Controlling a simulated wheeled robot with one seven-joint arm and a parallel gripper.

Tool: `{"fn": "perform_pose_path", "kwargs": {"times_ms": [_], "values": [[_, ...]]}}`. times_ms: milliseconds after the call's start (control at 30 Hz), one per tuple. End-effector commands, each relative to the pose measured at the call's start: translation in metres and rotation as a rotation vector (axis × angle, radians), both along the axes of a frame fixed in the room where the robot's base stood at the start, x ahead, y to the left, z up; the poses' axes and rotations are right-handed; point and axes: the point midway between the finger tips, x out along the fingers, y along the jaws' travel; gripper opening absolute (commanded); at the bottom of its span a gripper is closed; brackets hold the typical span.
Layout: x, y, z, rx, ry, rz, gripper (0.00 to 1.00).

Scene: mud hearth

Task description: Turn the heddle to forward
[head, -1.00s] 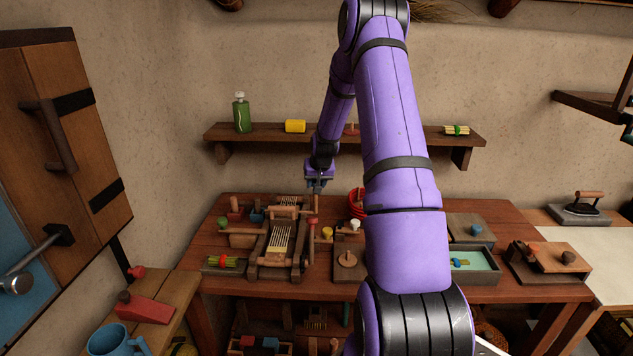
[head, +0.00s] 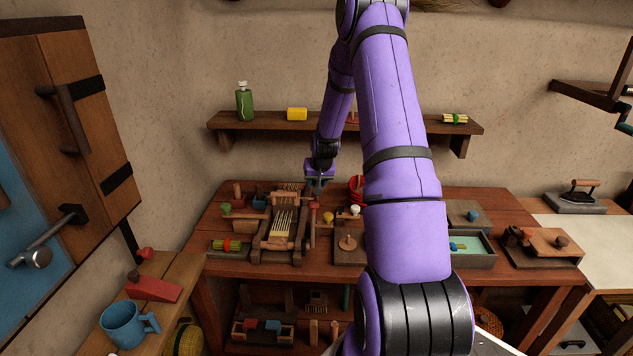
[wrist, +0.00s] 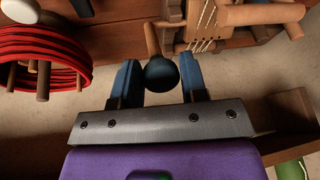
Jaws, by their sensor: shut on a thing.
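The loom (head: 268,243) stands on the left part of the table, with pale warp threads along its middle. Its heddle has a lever at the right side, ending in a dark round knob (wrist: 161,73). My gripper (head: 318,184) is over the right rear of the loom. A stick runs from the knob towards the loom. In the head view the fingertips are small, and the knob cannot be made out.
Red coiled rings on a peg stand (wrist: 45,60) are close beside my gripper. A wall shelf (head: 250,126) with a green bottle (head: 244,104) and a yellow roll (head: 297,114) is behind. A small board with a peg (head: 347,243) and a tray (head: 470,256) stand right of the loom.

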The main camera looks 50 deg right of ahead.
Motion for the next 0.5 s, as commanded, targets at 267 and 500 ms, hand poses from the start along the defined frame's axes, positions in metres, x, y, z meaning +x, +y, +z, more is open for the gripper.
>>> {"fn": "perform_pose_path", "kwargs": {"times_ms": [267,500], "values": [[-0.005,0.0066,-0.0081,0.017,0.019,0.004,0.0],[-0.0037,0.0048,-0.0057,0.012,0.015,0.003,0.63]]}}
